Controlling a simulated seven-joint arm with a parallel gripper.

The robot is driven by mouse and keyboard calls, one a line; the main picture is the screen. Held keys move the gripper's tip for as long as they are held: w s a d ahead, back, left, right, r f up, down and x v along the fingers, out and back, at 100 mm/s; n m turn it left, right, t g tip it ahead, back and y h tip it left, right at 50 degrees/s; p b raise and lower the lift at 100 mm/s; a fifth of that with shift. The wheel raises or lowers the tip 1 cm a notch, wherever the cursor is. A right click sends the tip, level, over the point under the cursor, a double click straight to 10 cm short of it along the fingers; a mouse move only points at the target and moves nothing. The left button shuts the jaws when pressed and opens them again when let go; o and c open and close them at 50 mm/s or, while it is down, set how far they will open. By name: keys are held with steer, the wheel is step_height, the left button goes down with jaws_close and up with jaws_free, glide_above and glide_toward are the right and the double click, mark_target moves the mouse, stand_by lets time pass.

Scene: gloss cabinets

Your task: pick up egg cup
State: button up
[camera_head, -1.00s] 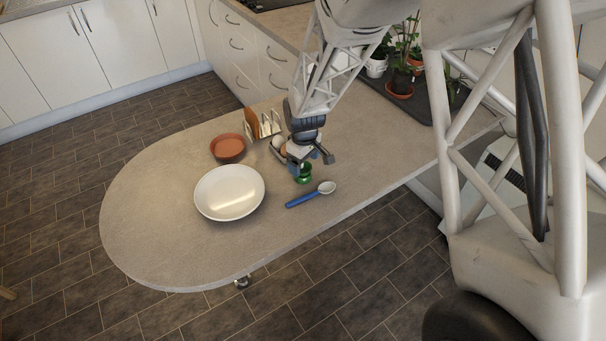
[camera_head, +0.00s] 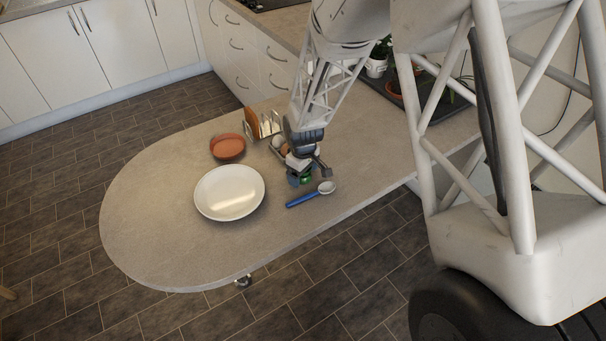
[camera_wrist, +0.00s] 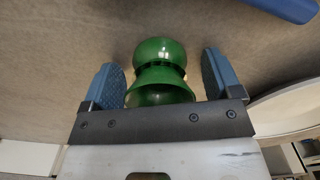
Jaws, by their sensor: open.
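The green egg cup (camera_wrist: 160,72) is between the two blue finger pads of my gripper (camera_wrist: 160,78) in the wrist view. Gaps show on both sides of it, so the open fingers do not appear to grip it. In the head view, the egg cup (camera_head: 306,180) stands on the counter, mostly hidden by my gripper (camera_head: 305,177), which is low over it.
A blue-handled spoon (camera_head: 309,195) lies close in front of my gripper. A white plate (camera_head: 229,192) and a terracotta bowl (camera_head: 227,147) are to the left. A toast rack (camera_head: 263,125) stands behind. The counter's rounded left end (camera_head: 150,220) is clear.

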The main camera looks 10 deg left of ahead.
steer(key=c, duration=1)
steer(key=shift+r, duration=0.15)
steer(key=shift+r, duration=0.85)
steer(key=shift+s+d+r, duration=0.15)
steer(key=shift+s+r, duration=0.05)
steer(key=shift+r, duration=0.65)
steer(key=s+d, duration=0.2)
steer(key=s, duration=0.2)
steer(key=s+d+r, duration=0.1)
steer(key=s+d, duration=0.1)
steer(key=s, duration=0.3)
steer(key=s+d, duration=0.3)
steer(key=s, duration=0.1)
steer(key=shift+s+d+r, duration=0.1)
steer(key=shift+s+r, duration=0.05)
steer(key=shift+s, duration=0.2)
